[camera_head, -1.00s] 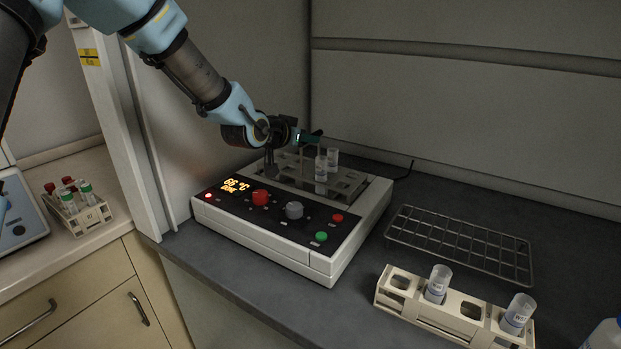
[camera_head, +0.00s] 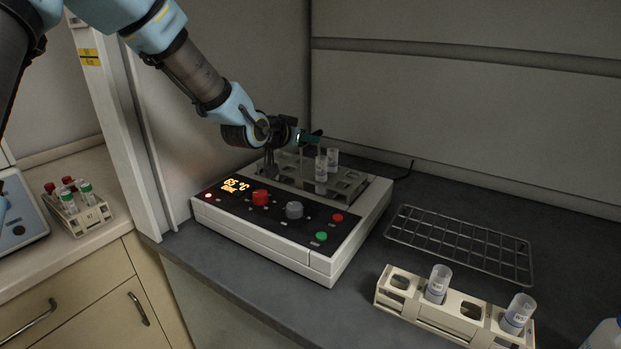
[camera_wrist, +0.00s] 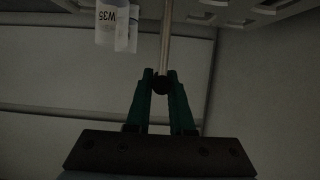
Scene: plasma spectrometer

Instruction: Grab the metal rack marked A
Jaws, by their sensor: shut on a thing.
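A grey metal rack (camera_head: 347,182) sits in the top of the heating block unit (camera_head: 323,262) and carries two capped or clear vials (camera_head: 333,157). No letter A is legible on it. A thin upright rod (camera_wrist: 167,35) rises from the rack and ends in a dark knob (camera_wrist: 161,85). My gripper (camera_head: 308,138) is above the rack's left part. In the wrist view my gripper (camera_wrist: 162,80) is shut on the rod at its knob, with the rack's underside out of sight. A vial labelled W35 (camera_wrist: 112,20) stands beside the rod.
An empty wire rack (camera_head: 458,243) lies on the dark bench to the right. A beige rack (camera_head: 455,313) with two vials stands at the front right. A wall post (camera_head: 115,130) is left of the unit, and another tube rack (camera_head: 85,220) stands beyond it.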

